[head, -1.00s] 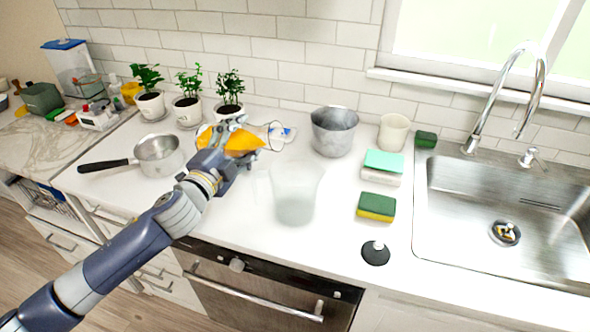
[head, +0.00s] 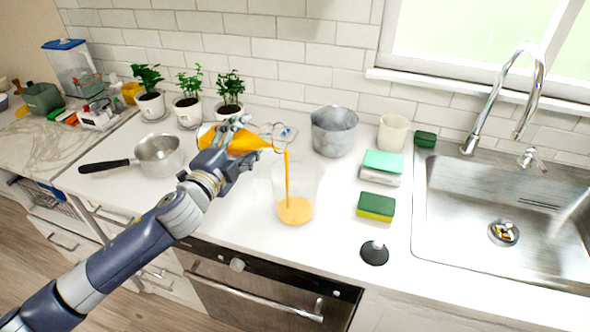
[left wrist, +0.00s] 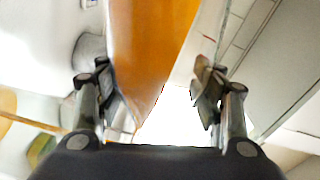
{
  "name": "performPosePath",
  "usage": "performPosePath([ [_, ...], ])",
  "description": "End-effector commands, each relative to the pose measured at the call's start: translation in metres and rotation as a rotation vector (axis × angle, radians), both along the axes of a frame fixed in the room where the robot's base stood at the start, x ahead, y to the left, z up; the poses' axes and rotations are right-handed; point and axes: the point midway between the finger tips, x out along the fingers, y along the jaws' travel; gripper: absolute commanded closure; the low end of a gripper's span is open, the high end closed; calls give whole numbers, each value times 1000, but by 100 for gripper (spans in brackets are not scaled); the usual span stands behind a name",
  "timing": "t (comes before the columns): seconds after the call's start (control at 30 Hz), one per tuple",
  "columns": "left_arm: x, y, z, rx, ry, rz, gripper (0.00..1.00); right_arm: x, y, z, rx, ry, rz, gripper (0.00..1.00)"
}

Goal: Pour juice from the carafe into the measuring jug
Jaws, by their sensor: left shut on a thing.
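My left gripper (head: 232,140) is shut on the glass carafe (head: 250,142), which is tilted almost flat with its mouth to the right. Orange juice runs from its mouth in a thin stream (head: 287,180) down into the clear measuring jug (head: 312,183). The jug stands upright on the white counter, with a shallow pool of juice (head: 295,210) at its bottom. In the left wrist view the orange-filled carafe (left wrist: 150,60) lies between the two fingers (left wrist: 155,95). My right gripper is not in view.
A grey metal pot (head: 334,132) and a cream cup (head: 393,133) stand behind the jug. Sponges (head: 376,206) and a black stopper (head: 374,253) lie to its right, before the sink (head: 470,220). A saucepan (head: 158,157) and potted plants (head: 187,105) are at left.

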Motion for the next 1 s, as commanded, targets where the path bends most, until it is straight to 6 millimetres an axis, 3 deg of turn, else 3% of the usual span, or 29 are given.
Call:
performPosePath([
  [1.0, -1, -3, 8, 30, -21, -1, 97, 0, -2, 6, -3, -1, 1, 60],
])
